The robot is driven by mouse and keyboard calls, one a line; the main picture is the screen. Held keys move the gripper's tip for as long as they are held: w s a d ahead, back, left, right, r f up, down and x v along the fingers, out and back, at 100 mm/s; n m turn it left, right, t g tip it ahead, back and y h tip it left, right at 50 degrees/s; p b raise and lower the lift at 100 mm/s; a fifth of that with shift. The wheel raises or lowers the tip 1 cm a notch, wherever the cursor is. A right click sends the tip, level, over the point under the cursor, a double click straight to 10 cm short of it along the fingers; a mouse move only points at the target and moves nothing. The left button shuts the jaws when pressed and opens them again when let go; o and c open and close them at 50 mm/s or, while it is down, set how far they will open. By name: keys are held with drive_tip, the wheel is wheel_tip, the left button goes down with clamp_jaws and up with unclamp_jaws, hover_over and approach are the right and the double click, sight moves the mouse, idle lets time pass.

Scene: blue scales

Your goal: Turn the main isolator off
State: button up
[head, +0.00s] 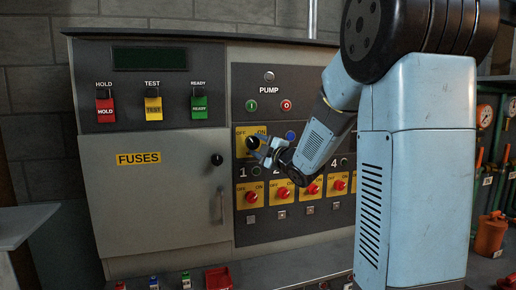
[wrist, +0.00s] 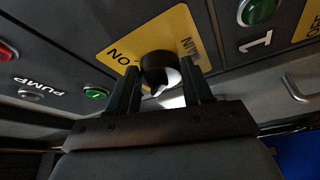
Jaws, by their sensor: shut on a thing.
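The main isolator is a black rotary knob (head: 252,143) on a yellow plate (head: 241,132) marked OFF at left and ON at right, below the pump buttons. In the wrist view the knob (wrist: 158,67) sits between my two dark fingers, with a pale part below it, on the yellow plate (wrist: 125,48) where ON and MAIN can be read. My gripper (head: 259,148) reaches the plate from the right and is shut on the knob; in the wrist view my gripper (wrist: 162,84) has one finger on each side. Which way the knob points is hard to tell.
Green and red pump buttons (head: 268,105) sit just above. A row of red knobs on yellow plates (head: 283,190) lies close below. The FUSES door (head: 150,190) with a black knob and handle is at left. A shelf with small items runs along the front.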

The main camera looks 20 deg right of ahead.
drive_tip(key=shift+a+n+g, duration=0.1)
drive_tip(key=shift+n+g, duration=0.3)
drive_tip(key=shift+n, duration=0.5)
drive_tip(key=shift+f, duration=0.1)
drive_tip(key=o, duration=1)
drive_tip(key=shift+o, duration=0.2)
drive_tip(key=r+v, duration=0.1)
drive_tip(key=v, duration=1.2)
drive_tip(key=shift+s+f, duration=0.4)
drive_tip(key=shift+f, duration=0.05)
drive_tip(key=shift+d, duration=0.25)
